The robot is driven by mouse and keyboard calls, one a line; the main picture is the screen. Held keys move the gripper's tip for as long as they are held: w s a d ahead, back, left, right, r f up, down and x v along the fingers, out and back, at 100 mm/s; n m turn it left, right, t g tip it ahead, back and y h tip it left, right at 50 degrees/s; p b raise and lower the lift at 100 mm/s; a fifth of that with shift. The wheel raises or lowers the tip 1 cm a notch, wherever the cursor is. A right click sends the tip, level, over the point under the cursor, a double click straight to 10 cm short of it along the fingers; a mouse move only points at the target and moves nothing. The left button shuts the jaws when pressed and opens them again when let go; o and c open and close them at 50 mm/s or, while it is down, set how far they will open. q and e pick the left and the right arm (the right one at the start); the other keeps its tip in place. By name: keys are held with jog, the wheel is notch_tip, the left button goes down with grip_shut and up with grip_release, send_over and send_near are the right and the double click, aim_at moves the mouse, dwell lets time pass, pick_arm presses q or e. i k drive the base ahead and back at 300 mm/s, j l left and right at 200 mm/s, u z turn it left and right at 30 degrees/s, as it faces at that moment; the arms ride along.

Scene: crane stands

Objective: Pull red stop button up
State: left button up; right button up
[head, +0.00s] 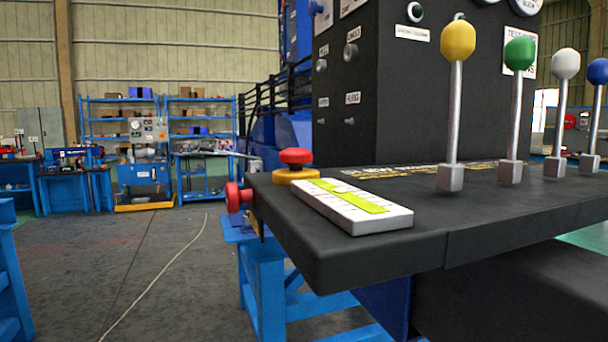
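A red mushroom-shaped stop button (296,157) on a yellow round base (294,175) sits on the left end of the black console top (400,258). A second red knob (236,197) sticks out sideways from the console's left edge. From this view I cannot tell whether the stop button is pressed or raised. Neither of my grippers shows in the head view.
A white box with yellow-green strips (352,207) lies beside the button. Levers with yellow (458,41), green (520,54), white (566,64) and blue knobs stand to the right. A black panel (350,100) rises behind. Open floor (130,270) lies left.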

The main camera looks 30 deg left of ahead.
aim_at(295, 158)
jog(key=j, duration=0.45)
jog(key=k+j+z, duration=0.1)
jog(key=j, duration=0.35)
jog(key=k+j, duration=0.1)
jog(key=j, duration=0.4)
